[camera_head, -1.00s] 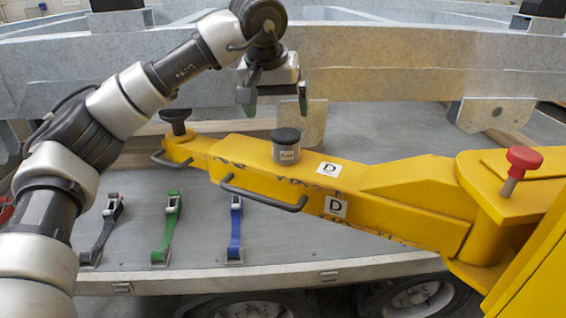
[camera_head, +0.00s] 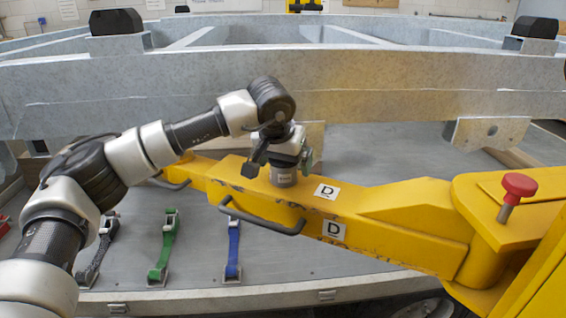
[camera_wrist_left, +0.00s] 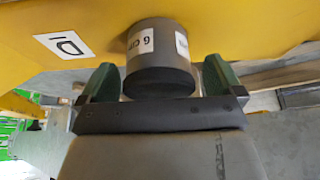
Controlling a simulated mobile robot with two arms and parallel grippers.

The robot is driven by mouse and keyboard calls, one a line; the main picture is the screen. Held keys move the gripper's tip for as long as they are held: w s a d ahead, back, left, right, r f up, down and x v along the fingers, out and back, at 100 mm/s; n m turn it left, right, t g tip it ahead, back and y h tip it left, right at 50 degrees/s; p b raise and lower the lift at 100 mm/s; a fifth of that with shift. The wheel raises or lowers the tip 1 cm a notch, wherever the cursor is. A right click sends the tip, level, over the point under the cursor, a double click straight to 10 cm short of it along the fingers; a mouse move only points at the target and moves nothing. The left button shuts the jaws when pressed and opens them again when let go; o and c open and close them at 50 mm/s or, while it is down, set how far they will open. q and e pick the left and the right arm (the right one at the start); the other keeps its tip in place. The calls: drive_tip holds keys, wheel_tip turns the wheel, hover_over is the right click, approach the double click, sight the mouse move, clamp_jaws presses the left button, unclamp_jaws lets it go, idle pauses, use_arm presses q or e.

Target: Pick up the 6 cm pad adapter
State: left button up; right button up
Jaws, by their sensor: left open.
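The 6 cm pad adapter (camera_head: 283,177) is a short grey cylinder with a dark top and a white label. It stands upright on the yellow arm, left of a "D" sticker; my left gripper hides its top in the head view. In the left wrist view the adapter (camera_wrist_left: 160,58) shows its "6 CM" label. My left gripper (camera_head: 281,163) is open above and around it, with one green-padded finger on each side. In the left wrist view gaps show between the adapter and both fingers (camera_wrist_left: 159,80). My right gripper is out of view.
The yellow lifting arm (camera_head: 385,222) runs across the trailer, with black handles (camera_head: 262,220) along its front side. A red knob (camera_head: 519,185) stands at the right. Grey, green and blue straps (camera_head: 233,250) lie on the deck at left. A galvanized beam (camera_head: 400,85) crosses behind.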

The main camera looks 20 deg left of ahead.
use_arm(q)
drive_tip(key=shift+w+f, duration=0.2)
drive_tip(key=shift+f, duration=0.2)
drive_tip(key=c, duration=1.3)
drive_tip(key=shift+r, duration=0.1)
drive_tip(key=shift+r, duration=0.1)
